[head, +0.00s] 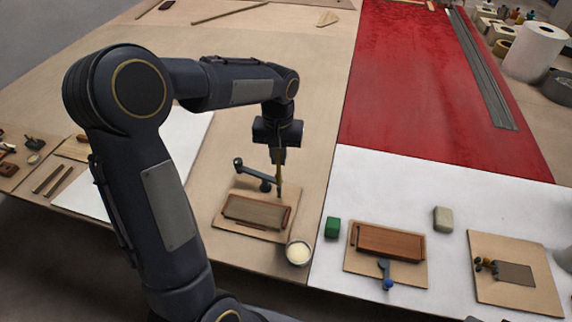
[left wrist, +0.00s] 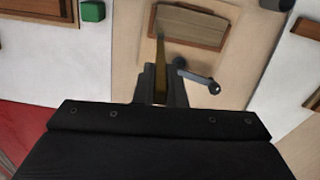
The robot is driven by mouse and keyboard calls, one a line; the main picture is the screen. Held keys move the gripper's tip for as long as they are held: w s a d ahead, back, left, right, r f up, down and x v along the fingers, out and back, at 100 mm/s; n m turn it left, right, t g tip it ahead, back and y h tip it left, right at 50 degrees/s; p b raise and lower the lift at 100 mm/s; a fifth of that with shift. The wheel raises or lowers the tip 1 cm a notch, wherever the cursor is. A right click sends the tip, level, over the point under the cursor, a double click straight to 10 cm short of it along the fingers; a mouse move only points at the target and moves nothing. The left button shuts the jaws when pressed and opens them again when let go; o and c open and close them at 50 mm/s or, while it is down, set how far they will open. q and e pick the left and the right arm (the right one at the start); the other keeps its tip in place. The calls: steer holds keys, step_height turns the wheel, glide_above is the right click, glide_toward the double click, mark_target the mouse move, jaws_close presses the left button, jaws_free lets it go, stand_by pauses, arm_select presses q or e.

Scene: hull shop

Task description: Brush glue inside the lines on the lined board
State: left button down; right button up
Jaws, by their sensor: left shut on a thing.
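My left gripper (head: 278,156) is shut on an upright brush (head: 280,176) with a light wooden handle. The brush points down above the back edge of a tan board (head: 229,227). A greyish-brown wooden panel (head: 257,212) with reddish-brown edge strips lies on that board. In the left wrist view, the brush (left wrist: 160,66) stands between the fingers (left wrist: 160,92), its tip overlapping the panel (left wrist: 190,26); contact cannot be told. A round pot of pale glue (head: 298,252) stands at the board's front right corner. Drawn lines are too small to make out. My right gripper is out of view.
A dark jointed tool (head: 254,174) stands close behind the panel, beside the brush. To the right are a green block (head: 332,228), a board with a reddish-brown block (head: 390,241), a grey block (head: 443,219) and another board (head: 490,292). The red sheet (head: 410,90) is largely clear.

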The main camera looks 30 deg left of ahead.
mark_target(279, 166)
arm_select(q)
steer(key=shift+w+r, duration=0.15)
steer(key=shift+w, duration=0.05)
steer(key=shift+f, duration=0.2)
step_height(279, 166, down, 4)
steer(key=b, duration=0.4)
steer(key=shift+f, duration=0.2)
